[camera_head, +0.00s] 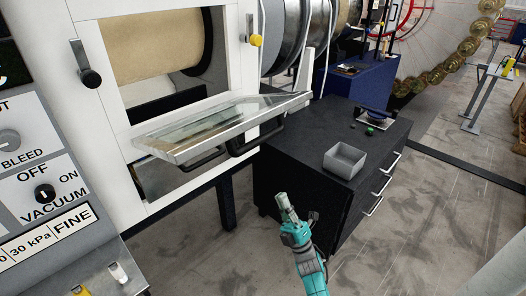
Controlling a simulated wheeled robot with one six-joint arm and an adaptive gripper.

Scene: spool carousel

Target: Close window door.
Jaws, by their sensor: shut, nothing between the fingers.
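The window door (222,122) is a pale-framed transparent panel on the front of the white machine (112,105). It stands open, folded down and out to nearly level below the window opening (165,60). A black bar handle (258,142) shows under its outer edge. A large tan spool is visible inside the opening. My gripper (285,203) is at the lower middle, shut and empty, pointing up in the picture. It is below and to the right of the door and apart from it.
A dark cabinet (300,170) with drawers stands right of the door, bearing a grey open box (344,160). A black latch knob (90,78) and a yellow-tipped latch (255,40) flank the opening. A control panel (40,190) is at left. Floor at lower right is clear.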

